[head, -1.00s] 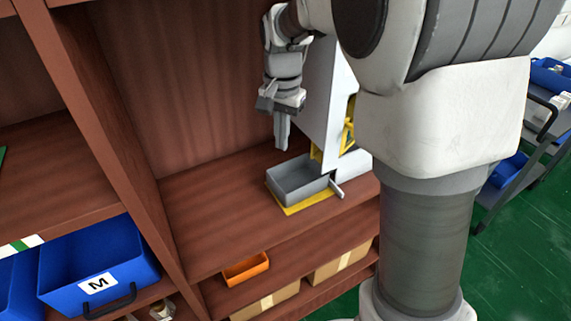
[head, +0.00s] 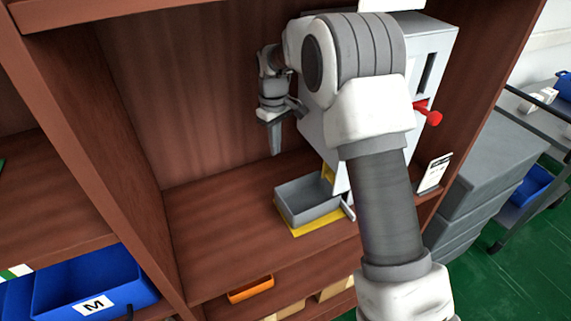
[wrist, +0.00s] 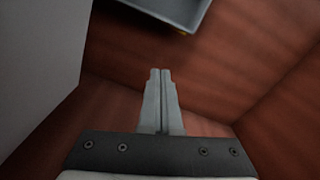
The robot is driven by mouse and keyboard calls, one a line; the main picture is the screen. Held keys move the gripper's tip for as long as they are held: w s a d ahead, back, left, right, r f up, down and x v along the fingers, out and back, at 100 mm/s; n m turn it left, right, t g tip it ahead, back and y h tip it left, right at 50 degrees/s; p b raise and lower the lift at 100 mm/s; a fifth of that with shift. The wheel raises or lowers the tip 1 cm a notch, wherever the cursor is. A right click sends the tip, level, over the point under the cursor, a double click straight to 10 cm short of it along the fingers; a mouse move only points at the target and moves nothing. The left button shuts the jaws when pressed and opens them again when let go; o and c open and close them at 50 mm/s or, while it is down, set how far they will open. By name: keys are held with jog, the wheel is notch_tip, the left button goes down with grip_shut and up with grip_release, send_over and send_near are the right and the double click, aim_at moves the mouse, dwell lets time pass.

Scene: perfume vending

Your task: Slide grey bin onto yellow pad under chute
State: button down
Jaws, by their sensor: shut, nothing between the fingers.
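The grey bin (head: 309,201) is an open rectangular tray on the shelf. It sits at least partly over the yellow pad (head: 322,228), whose front edge shows along the bin's near side. The bin is beside the white dispenser (head: 433,55); the chute is mostly hidden behind my arm. My gripper (head: 275,152) is shut and empty, pointing down above and behind the bin, apart from it. In the wrist view the shut fingers (wrist: 161,73) point toward bare wood, and a corner of the grey bin (wrist: 172,10) shows at the top.
A red knob (head: 428,113) sticks out of the dispenser's front. A small label stand (head: 434,173) is to its right. An orange bin (head: 250,289) lies on the shelf below. The shelf left of the grey bin is clear; the back wall is close behind my gripper.

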send_over(292, 196)
jog(key=w+a, duration=0.4)
jog(key=w, duration=0.1)
jog(key=f, duration=1)
jog(key=shift+s+a, duration=0.15)
jog(key=shift+s, duration=0.05)
jog(key=shift+s+d+r, duration=0.25)
jog(key=shift+s+d, duration=1.15)
jog(key=shift+s+d, duration=0.75)
jog(key=shift+s, duration=0.1)
